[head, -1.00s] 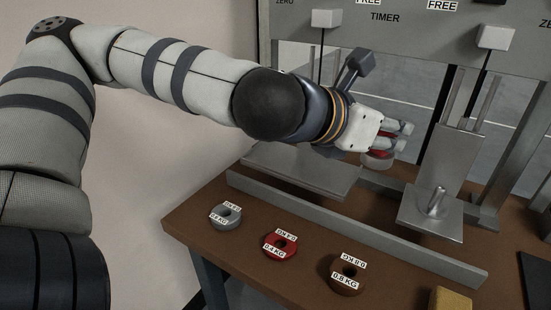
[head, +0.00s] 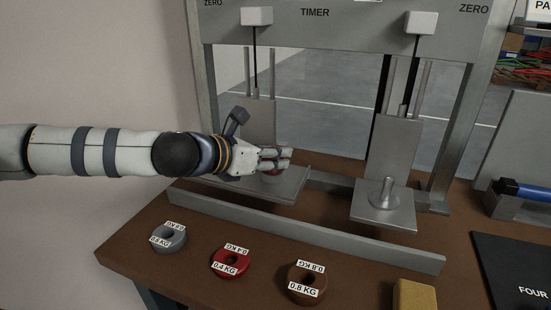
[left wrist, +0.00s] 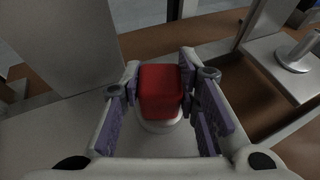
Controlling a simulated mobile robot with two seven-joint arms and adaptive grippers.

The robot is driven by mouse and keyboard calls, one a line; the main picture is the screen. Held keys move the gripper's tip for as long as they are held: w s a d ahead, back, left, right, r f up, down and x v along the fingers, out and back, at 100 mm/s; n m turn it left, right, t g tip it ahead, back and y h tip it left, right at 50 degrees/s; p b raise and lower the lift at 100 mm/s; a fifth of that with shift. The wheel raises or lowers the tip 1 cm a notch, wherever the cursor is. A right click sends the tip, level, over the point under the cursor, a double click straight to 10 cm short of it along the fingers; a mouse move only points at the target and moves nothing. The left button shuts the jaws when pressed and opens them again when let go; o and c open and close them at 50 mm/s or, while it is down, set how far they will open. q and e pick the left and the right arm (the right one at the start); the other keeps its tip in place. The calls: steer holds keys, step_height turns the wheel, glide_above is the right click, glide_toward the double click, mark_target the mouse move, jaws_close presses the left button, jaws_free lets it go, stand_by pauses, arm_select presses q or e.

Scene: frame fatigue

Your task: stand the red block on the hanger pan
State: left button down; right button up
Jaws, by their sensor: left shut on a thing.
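My left gripper (head: 283,158) is shut on the red block (left wrist: 160,88); a little red also shows under its fingers in the head view (head: 270,171). In the left wrist view the block sits between the purple finger pads, directly over a pale round piece (left wrist: 160,123). The gripper is over the left grey plate (head: 292,187), which hangs from the frame. Whether the block touches the round piece is hidden. A second hanging plate (head: 372,212) with an upright peg (head: 386,192) is to the right. My right gripper is out of view.
A grey rail (head: 300,233) runs along the bench in front of the plates. Before it lie grey (head: 168,237), red (head: 230,262) and brown (head: 306,285) ring weights and a yellow block (head: 414,295). A dark board (head: 510,265) is at right.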

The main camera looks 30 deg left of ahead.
arm_select(q)
steer(key=shift+r, duration=0.15)
steer(key=shift+f, duration=0.2)
steer(key=c, duration=1.2)
jaws_free()
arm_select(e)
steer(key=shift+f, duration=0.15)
arm_select(q)
steer(key=shift+r, duration=0.1)
steer(key=shift+s+r, duration=0.15)
steer(key=shift+r, duration=0.25)
steer(key=p+v, duration=0.2)
steer(key=v, duration=0.1)
steer(key=p+v, duration=0.2)
steer(key=v, duration=0.2)
steer(key=p+v, duration=0.2)
steer(key=v, duration=0.2)
steer(key=shift+s+a+f, duration=0.1)
steer(key=shift+s+f, duration=0.1)
steer(key=shift+s, duration=0.15)
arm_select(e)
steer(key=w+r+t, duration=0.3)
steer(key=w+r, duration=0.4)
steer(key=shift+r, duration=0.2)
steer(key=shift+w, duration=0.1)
